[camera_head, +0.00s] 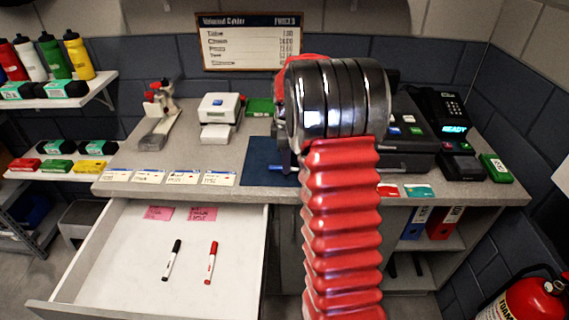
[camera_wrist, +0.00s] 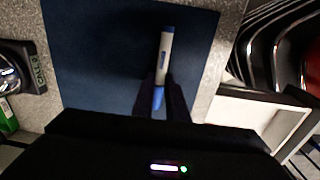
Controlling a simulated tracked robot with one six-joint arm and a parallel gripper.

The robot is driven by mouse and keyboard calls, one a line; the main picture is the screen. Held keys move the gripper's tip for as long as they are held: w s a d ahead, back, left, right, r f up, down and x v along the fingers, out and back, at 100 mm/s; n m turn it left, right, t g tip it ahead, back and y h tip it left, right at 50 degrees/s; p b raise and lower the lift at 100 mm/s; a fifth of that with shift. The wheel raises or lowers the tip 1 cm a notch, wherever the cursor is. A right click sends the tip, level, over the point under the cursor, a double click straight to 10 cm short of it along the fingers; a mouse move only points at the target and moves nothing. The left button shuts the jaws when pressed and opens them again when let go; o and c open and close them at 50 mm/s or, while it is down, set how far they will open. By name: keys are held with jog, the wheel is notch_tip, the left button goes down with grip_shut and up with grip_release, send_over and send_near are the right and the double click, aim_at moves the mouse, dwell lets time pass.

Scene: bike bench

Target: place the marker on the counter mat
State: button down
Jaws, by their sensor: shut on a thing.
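The marker is white with a blue cap and a blue end; in the wrist view (camera_wrist: 164,56) it stands out between the two dark fingers of my gripper (camera_wrist: 160,98), which are shut on it. The counter mat is dark blue and lies flat on the counter; it fills much of the wrist view (camera_wrist: 95,60) behind the marker. In the head view the mat (camera_head: 258,160) is partly hidden by my red arm. A small blue part of the marker (camera_head: 277,168) shows there over the mat. I cannot tell whether the marker touches the mat.
An open drawer (camera_head: 130,250) below holds a black marker (camera_head: 172,260) and a red marker (camera_head: 211,263). Price cards (camera_head: 183,177) line the counter edge. A white printer (camera_head: 219,108) stands left of the mat, a card terminal (camera_head: 461,162) at right.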

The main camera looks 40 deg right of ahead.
jog(key=shift+f, duration=0.1)
jog(key=c, duration=1.7)
grip_release()
jog(key=shift+c, duration=0.2)
notch_tip(320, 180, up, 12)
jog(key=shift+s, duration=0.2)
jog(key=shift+a, duration=0.1)
